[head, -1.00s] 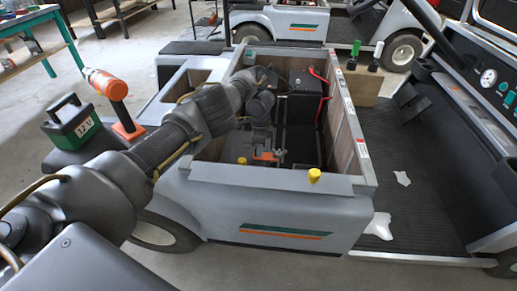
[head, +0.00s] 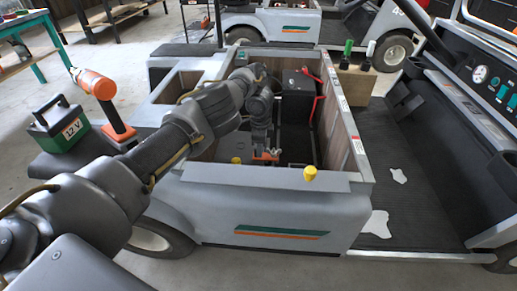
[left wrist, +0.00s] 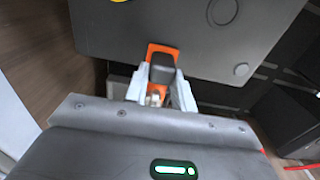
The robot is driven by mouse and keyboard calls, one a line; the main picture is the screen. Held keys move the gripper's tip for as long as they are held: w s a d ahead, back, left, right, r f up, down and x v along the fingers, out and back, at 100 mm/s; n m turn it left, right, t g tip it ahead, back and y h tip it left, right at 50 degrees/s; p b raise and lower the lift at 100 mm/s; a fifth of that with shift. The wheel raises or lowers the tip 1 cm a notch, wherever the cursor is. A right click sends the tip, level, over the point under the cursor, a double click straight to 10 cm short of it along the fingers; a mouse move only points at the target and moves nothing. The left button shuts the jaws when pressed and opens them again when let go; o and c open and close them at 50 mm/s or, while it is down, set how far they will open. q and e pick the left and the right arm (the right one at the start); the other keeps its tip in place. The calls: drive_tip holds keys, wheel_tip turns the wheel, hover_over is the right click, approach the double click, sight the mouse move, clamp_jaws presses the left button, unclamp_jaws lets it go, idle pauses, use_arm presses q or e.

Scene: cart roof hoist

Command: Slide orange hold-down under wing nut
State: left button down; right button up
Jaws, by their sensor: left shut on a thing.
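The orange hold-down (head: 266,156) is low inside the cart's open bay, near its front wall. I cannot make out the wing nut for certain. My right gripper is not in view.
A black battery (head: 299,80) with a red cable (head: 317,85) stands at the back of the bay. The bay's wooden wall (head: 343,135) and yellow cap (head: 310,173) are close by.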

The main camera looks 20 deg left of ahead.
use_arm(q)
drive_tip(key=shift+d, duration=0.15)
drive_tip(key=c, duration=1.1)
unclamp_jaws()
wheel_tip(320, 180, up, 11)
drive_tip(key=p, duration=1)
drive_tip(key=shift+p, duration=0.3)
drive_tip(key=shift+f, duration=0.1)
